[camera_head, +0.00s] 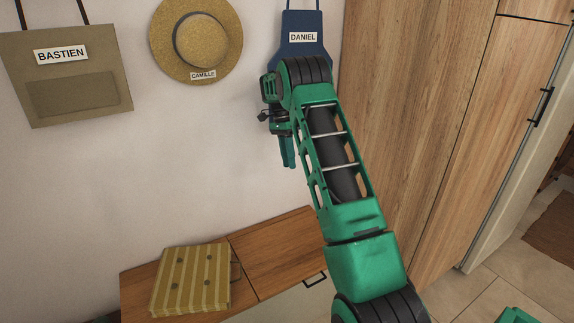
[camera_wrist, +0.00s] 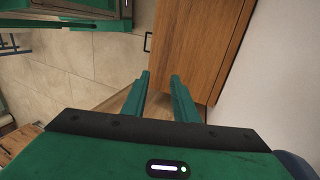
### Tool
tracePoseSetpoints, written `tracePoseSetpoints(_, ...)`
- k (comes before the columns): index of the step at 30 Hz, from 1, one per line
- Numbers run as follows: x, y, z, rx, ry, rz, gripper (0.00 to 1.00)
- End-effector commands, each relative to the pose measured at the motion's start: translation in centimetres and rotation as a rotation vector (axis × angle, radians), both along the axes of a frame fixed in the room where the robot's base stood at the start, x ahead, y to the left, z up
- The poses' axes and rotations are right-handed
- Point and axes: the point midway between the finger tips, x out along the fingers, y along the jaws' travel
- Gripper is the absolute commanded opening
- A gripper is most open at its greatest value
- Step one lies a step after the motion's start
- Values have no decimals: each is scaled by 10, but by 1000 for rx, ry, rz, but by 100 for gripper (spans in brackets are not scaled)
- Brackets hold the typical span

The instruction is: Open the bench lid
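The wooden bench (camera_head: 137,287) stands low against the wall, and its top is split by a seam. The right lid section (camera_head: 275,250) is bare and lies flat, closed. A black handle (camera_head: 315,279) is at its front edge. In the wrist view a wooden panel (camera_wrist: 195,45), apparently this lid, has a black handle (camera_wrist: 147,42) at its left edge. My gripper (camera_head: 288,165) points down in front of the wall, well above the bench. In the wrist view its two green fingers (camera_wrist: 160,76) are apart with nothing between them.
A striped cushion (camera_head: 190,280) lies on the bench's left section. A bag (camera_head: 68,75), a straw hat (camera_head: 195,40) and a blue apron (camera_head: 304,20) hang on the wall. A tall wooden cabinet (camera_head: 415,110) stands to the right. Tiled floor (camera_head: 480,290) is partly clear.

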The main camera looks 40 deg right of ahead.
Motion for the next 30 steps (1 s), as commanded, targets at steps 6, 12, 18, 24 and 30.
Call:
tracePoseSetpoints(6,0,0,0,0,0,0,26)
tracePoseSetpoints(12,-1,0,2,0,-2,3,26)
tracePoseSetpoints(18,-21,6,30,3,-21,68,26)
tracePoseSetpoints(24,-69,19,75,17,-55,205,26)
tracePoseSetpoints(30,-125,36,110,36,-91,349,26)
